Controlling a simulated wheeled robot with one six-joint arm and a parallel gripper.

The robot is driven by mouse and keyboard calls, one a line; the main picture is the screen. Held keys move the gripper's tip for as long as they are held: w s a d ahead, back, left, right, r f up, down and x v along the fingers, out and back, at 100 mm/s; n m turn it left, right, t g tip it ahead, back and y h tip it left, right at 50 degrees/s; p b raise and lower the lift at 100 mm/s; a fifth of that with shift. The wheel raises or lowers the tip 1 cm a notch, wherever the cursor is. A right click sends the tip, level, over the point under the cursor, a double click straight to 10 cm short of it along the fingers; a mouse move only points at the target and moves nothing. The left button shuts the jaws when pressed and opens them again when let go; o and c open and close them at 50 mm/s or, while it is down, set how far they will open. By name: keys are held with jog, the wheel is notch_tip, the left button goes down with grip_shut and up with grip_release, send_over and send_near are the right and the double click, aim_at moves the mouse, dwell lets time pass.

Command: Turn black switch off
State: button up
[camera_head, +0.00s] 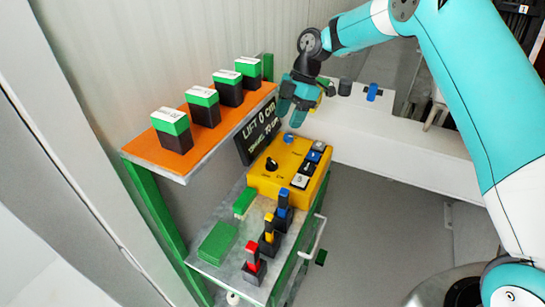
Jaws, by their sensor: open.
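A black rotary switch (271,164) sits on the top face of the yellow control box (266,184), on its left part. The knob looks upright; its exact setting is too small to read. My gripper (292,112) is above and behind the box, pointing down, to the upper right of the black switch and apart from it. Its teal fingers are open and I see nothing held between them. A small blue button (289,138) on the box is just below the fingertips.
A black sign (258,130) with white text stands behind the box. White, black and blue buttons (308,168) line the box's right side. Red, yellow and blue-topped switches (268,236) stand in front. Green-black blocks (203,106) sit on the orange shelf (160,150) at left.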

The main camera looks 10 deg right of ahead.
aim_at(272, 160)
jog(key=p+x, duration=0.4)
jog(key=x, duration=0.9)
jog(key=shift+a+f, duration=0.1)
jog(key=shift+f, duration=0.15)
jog(key=c, duration=0.6)
jog(key=shift+c, duration=0.2)
